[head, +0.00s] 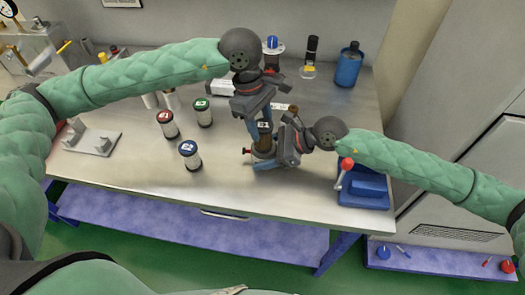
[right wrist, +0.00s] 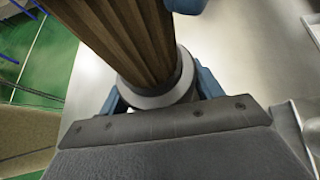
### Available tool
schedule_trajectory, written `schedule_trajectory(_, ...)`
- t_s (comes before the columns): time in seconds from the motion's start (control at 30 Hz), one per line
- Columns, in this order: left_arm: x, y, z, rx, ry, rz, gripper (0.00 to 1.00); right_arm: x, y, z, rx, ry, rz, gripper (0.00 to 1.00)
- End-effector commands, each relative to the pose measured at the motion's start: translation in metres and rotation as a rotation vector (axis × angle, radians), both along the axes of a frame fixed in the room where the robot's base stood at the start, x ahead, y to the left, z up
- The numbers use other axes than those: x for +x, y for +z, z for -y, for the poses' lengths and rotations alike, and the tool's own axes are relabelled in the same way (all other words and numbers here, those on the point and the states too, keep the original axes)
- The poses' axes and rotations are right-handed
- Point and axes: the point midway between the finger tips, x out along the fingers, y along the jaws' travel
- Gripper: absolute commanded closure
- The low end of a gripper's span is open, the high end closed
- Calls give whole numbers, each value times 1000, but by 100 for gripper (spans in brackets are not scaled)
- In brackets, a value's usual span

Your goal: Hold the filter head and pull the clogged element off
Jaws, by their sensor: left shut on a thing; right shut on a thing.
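The filter head (head: 263,150), a grey round body with a small red knob at its left, stands near the middle of the bench. The clogged element (head: 264,132), a brown pleated cylinder, rises from it; in the right wrist view the element (right wrist: 125,40) meets the grey collar of the head (right wrist: 160,95), with no gap visible. My left gripper (head: 262,126) comes from above and is shut on the element. My right gripper (head: 268,160) comes from the right and is shut on the head; its blue fingers flank the collar. The seat inside the collar is hidden.
Canisters with red (head: 167,124), green (head: 203,113) and blue (head: 190,156) caps stand to the left. A blue device with a red-balled lever (head: 366,188) stands at the front right. A blue bottle (head: 348,65) stands at the back. The front middle is clear.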

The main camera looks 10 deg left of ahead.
Motion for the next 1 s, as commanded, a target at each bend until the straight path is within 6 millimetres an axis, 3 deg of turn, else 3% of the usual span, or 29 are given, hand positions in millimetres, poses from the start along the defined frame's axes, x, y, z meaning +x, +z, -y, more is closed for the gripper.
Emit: schedule_trajectory(1.0, 0, 22, 0, 0, 0, 1, 80, 0, 0, 0, 0, 0, 0, 55)
